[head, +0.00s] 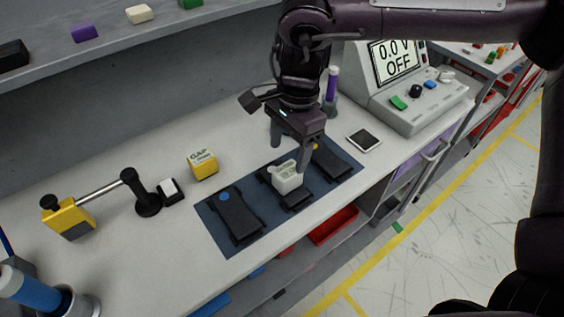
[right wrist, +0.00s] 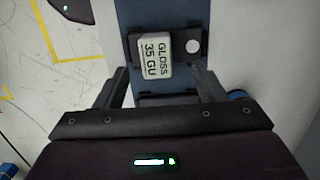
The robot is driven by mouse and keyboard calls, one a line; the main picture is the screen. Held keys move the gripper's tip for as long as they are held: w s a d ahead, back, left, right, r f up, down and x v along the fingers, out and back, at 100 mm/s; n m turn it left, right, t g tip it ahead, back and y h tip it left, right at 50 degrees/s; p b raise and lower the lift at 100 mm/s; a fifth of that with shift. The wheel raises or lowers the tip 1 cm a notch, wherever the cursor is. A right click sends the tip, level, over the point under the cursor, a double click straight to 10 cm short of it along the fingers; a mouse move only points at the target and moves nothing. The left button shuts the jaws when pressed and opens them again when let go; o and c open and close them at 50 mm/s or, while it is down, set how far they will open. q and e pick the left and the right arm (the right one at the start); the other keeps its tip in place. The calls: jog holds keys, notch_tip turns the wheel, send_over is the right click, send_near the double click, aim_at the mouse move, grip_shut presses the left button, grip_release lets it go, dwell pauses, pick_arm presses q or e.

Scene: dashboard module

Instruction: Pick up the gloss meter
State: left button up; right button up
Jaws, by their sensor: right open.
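The gloss meter (head: 287,179) is a small off-white block on the middle black holder of the blue mat. In the right wrist view the gloss meter (right wrist: 157,58) reads "GLOSS 35 GU". My right gripper (head: 289,157) points down over it and is open. In the right wrist view the right gripper's fingers (right wrist: 162,74) stand apart on either side of the block's near end. I see no contact with the block. My left gripper is not in view.
Black holders lie on the blue mat (head: 212,222) to either side, the left one with a blue dot.

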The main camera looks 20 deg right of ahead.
aim_at(289, 169)
jog(key=f, duration=0.1)
jog(key=s+f, duration=0.1)
jog(key=shift+a+f, duration=0.1)
jog(key=shift+f, duration=0.2)
notch_tip(289, 169, down, 4)
jog(key=shift+w+r+p, duration=0.1)
jog(key=shift+w+p, duration=0.05)
jog(key=shift+p, duration=0.55)
jog(key=shift+f, duration=0.35)
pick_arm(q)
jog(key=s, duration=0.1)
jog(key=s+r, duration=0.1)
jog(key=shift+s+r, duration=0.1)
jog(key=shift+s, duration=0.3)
pick_arm(e)
jog(key=c, duration=1.2)
jog(key=shift+c, duration=0.2)
